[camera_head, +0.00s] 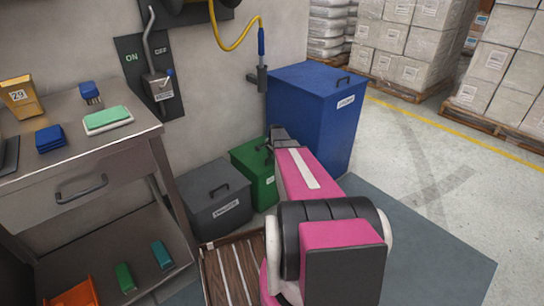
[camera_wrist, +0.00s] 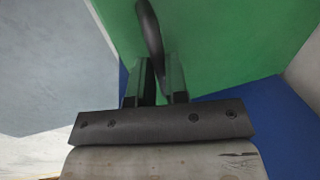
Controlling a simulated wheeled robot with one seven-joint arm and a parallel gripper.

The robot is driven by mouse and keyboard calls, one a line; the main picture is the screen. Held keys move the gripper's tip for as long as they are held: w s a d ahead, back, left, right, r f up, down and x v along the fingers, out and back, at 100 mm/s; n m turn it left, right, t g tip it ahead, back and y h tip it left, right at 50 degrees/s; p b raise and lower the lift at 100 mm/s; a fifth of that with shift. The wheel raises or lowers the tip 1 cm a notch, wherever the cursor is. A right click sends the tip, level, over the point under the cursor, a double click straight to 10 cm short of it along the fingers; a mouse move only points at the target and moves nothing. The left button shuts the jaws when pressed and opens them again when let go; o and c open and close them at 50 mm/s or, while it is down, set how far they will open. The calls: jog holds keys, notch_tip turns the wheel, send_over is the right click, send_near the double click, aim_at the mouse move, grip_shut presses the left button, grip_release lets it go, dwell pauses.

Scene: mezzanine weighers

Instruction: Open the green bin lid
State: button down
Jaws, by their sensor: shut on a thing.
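The green bin (camera_head: 262,190) stands on the floor between the grey bin and the blue bin. Its lid (camera_head: 249,151) looks closed in the head view, though my arm hides much of it. In the wrist view the green lid (camera_wrist: 225,45) fills the upper part, with a dark curved handle (camera_wrist: 150,35) on it. My gripper (camera_head: 270,143) is at the green lid. In the wrist view my gripper (camera_wrist: 160,85) is shut on the dark handle, with one finger on each side of it.
A grey bin (camera_head: 214,197) stands left of the green bin, and a taller blue bin (camera_head: 312,112) stands behind to the right. A workbench (camera_head: 75,135) is at the left. A yellow hose (camera_head: 233,45) hangs on the wall. Open floor (camera_head: 420,150) lies right.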

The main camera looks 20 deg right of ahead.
jog(key=w+a+r, duration=0.4)
jog(key=w+r, duration=0.7)
jog(key=r, duration=0.4)
jog(key=w+a+r+g+h, duration=0.1)
jog(key=w+a+r+g, duration=0.1)
jog(key=w, duration=0.5)
jog(key=w+a+r+g+h, duration=0.1)
jog(key=w+a+r+g, duration=0.2)
jog(key=w, duration=0.5)
jog(key=shift+w+a+r+g, duration=0.15)
jog(key=shift+a+r+g, duration=0.05)
jog(key=shift+a+g, duration=0.1)
jog(key=c, duration=1.1)
grip_release()
jog(key=shift+r, duration=0.25)
